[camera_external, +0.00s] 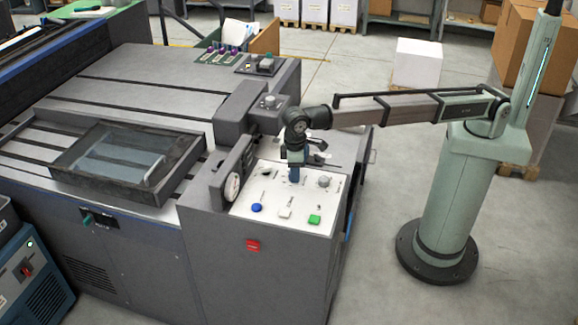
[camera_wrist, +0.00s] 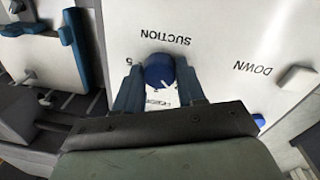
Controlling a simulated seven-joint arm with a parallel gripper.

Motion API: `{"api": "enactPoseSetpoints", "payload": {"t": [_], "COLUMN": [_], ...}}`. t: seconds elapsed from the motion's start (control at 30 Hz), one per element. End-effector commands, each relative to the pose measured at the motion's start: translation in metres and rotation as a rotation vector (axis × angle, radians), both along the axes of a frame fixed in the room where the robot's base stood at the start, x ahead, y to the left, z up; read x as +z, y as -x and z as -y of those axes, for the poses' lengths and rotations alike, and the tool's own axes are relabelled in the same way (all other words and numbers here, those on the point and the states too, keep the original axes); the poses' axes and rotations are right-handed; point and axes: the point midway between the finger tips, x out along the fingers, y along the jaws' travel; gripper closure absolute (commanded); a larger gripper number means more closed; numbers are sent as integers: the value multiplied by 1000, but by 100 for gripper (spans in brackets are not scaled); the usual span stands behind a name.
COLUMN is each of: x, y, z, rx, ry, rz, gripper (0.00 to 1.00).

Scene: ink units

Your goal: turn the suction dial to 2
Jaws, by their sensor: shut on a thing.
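The suction dial (camera_wrist: 158,70) is a round blue knob on the white panel, below the printed word SUCTION in the wrist view. A digit 5 is printed to its left; the other scale marks are partly hidden or too small to read. A small pale mark shows on the dial's near side, but I cannot tell its exact setting. My gripper (camera_wrist: 159,82) has one blue finger on each side of the dial and is shut on it. In the external view my gripper (camera_external: 294,173) points down onto the panel and hides the dial.
The white control panel (camera_external: 245,204) carries a blue button (camera_external: 257,208), a white button (camera_external: 285,213), a green button (camera_external: 314,219) and a grey knob (camera_external: 323,182). A round gauge (camera_external: 232,187) stands at its left edge.

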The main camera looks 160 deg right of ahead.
Motion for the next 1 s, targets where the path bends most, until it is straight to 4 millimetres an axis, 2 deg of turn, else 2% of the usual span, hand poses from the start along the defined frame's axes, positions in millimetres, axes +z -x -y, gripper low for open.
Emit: {"api": "enactPoseSetpoints", "payload": {"t": [0.5, 0.53, 0.77, 1.0], "x": [0, 0, 0, 0], "y": [0, 0, 0, 0], "z": [1, 1, 1, 0], "rx": [-20, -20, -19, -19], "ry": [3, 3, 1, 1], "rz": [1, 1, 0, 0], "gripper": [91, 58, 36, 35]}}
